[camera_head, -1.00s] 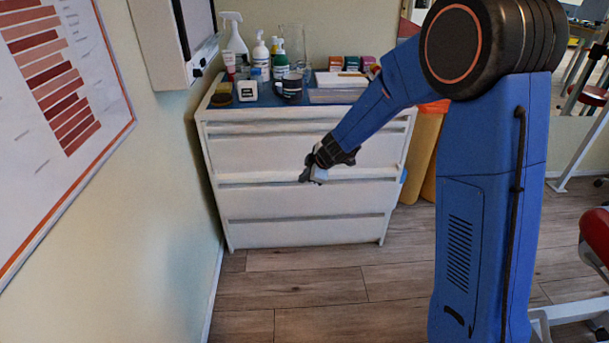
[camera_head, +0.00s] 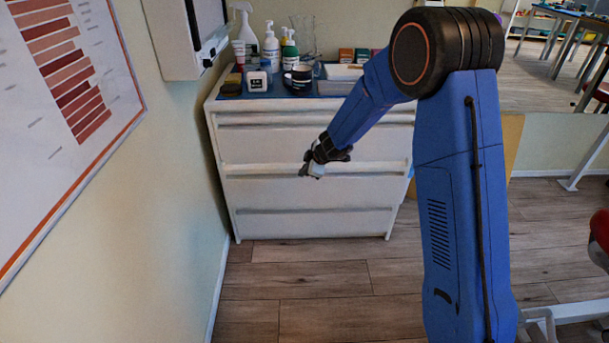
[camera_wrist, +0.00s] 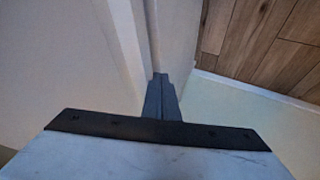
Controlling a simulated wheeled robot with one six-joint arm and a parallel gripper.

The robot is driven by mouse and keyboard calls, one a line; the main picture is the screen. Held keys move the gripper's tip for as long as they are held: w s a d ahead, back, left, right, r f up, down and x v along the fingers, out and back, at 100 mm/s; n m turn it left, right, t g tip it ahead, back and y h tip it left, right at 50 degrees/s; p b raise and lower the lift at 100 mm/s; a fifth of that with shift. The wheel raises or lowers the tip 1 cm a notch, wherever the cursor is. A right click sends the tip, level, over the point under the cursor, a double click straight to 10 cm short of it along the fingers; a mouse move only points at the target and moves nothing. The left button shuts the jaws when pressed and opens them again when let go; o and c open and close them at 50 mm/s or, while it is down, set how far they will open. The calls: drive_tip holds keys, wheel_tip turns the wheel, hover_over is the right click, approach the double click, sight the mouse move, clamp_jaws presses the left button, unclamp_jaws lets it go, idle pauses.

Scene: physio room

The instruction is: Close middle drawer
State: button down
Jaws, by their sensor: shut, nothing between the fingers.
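A white chest of drawers (camera_head: 315,140) stands against the wall. Its middle drawer (camera_head: 265,190) has a pale top edge at the height of my gripper. It looks flush or nearly flush with the drawers above and below; I cannot tell whether a small gap is left. My gripper (camera_head: 307,171) is shut and empty, at the middle of this drawer's top edge. In the wrist view the closed fingertips (camera_wrist: 160,82) point at a pale drawer front and edge (camera_wrist: 130,45), touching or very close. The arm hides part of the chest's right side.
A wall (camera_head: 180,150) with a cabinet and poster runs close on the left. The wooden floor (camera_head: 310,275) before the chest is clear.

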sight(301, 165)
drive_tip(key=shift+w, duration=0.6)
drive_tip(key=shift+w, duration=0.1)
drive_tip(key=w, duration=0.2)
drive_tip(key=shift+w, duration=0.4)
drive_tip(key=shift+w+r, duration=0.15)
drive_tip(key=shift+w, duration=0.05)
drive_tip(key=shift+w, duration=0.1)
